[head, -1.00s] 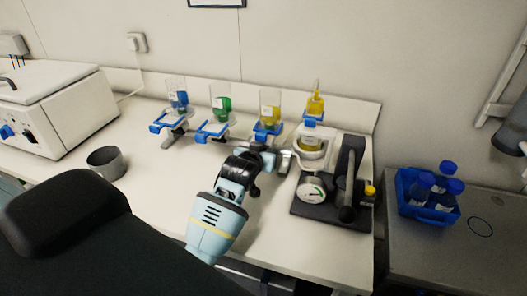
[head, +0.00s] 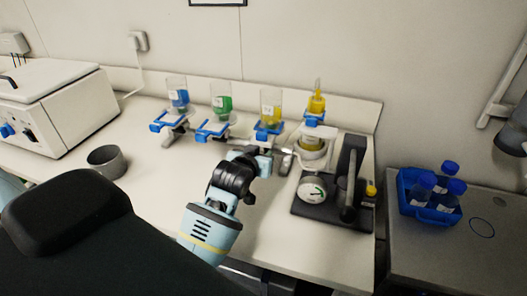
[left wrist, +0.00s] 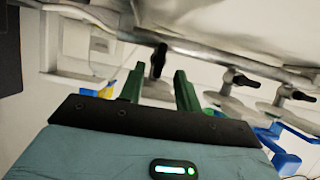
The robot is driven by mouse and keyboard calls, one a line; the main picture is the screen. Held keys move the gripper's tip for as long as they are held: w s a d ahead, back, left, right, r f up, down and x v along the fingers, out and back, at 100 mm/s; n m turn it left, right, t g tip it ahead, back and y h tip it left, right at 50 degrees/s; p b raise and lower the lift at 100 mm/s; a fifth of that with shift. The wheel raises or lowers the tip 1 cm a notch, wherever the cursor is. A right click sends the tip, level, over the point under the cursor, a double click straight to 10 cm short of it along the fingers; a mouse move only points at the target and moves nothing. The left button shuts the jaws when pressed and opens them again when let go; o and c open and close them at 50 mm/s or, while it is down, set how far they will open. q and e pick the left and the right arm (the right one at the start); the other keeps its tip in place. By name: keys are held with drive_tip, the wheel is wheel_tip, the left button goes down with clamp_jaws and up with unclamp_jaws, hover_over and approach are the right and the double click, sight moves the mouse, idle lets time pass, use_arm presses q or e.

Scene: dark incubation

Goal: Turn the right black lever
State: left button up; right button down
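Three black levers stand along a metal pipe in the left wrist view: one (left wrist: 158,60) at the left, one (left wrist: 240,78) in the middle and one (left wrist: 295,93) at the right. This view looks turned over, so the leftmost lever appears to be the right one of the row. My left gripper (left wrist: 159,72) is open, with its green fingers apart and the leftmost lever showing between and beyond their tips. Contact cannot be told. In the head view my left gripper (head: 265,165) is below the yellow bottle's holder, and its fingers and the levers are hard to make out. My right gripper is not in view.
Blue holders carry a blue bottle (head: 178,97), a green one (head: 221,103) and two yellow ones (head: 271,108) (head: 316,103). A pump with a gauge (head: 312,194) and dark base (head: 330,214) stands right of the gripper. A grey cup (head: 106,162) is at left. The front bench is mostly clear.

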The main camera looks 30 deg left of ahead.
use_arm(q)
drive_tip(key=shift+v, duration=1.75)
